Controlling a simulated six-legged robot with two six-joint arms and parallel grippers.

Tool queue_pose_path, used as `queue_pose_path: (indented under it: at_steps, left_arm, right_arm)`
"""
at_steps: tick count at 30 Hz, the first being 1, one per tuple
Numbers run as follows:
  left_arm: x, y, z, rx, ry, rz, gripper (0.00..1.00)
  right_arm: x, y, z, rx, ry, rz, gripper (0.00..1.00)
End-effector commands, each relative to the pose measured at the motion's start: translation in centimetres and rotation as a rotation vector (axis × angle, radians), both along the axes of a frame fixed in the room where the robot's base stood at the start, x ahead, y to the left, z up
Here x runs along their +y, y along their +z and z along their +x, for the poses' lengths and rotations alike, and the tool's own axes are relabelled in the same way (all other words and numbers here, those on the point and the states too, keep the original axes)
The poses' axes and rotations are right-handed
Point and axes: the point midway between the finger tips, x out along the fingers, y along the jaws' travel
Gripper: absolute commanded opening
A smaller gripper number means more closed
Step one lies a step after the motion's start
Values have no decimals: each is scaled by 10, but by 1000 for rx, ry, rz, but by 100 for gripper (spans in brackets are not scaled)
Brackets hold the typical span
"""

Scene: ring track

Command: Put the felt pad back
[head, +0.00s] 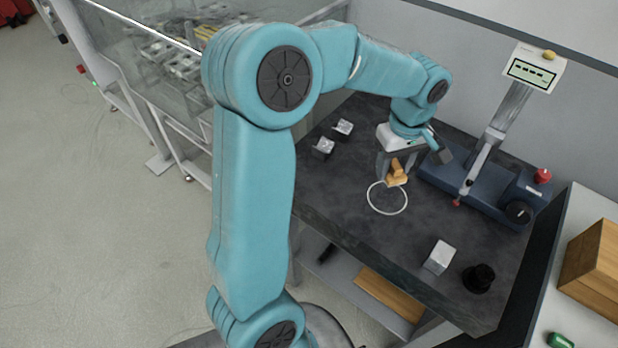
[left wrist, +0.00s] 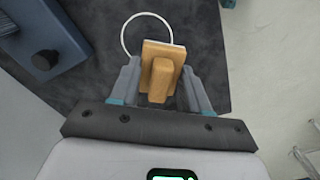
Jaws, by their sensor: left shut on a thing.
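The felt pad (head: 397,180) is a tan wooden block with a raised wooden grip and a thin pale layer under it. My left gripper (head: 396,168) points down at the dark table and is shut on it. In the left wrist view the felt pad (left wrist: 163,60) sits between the two fingers of my left gripper (left wrist: 160,85). A white ring outline (head: 387,212) lies on the table just in front of the pad; the pad overlaps its far edge in the picture. Whether the pad touches the table I cannot tell. My right gripper is not in view.
A dark blue instrument (head: 455,185) with a display (head: 532,70) on a post, a red knob and a black dial stands right of the gripper. Metal blocks (head: 439,257) (head: 323,148) and a black knob-like piece (head: 479,278) stand on the table (head: 340,195). The table's front middle is clear.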

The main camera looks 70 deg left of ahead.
Motion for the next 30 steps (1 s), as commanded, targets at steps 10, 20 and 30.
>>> queue_pose_path:
  at_steps: [10, 20, 30]
  left_arm:
    - [109, 75, -102, -3, 457, 4, 17]
    - [140, 76, -145, 5, 601, -2, 17]
    - [139, -22, -145, 7, 600, -3, 17]
  right_arm:
    - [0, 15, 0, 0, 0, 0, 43]
    - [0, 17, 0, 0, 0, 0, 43]
    - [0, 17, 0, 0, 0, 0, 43]
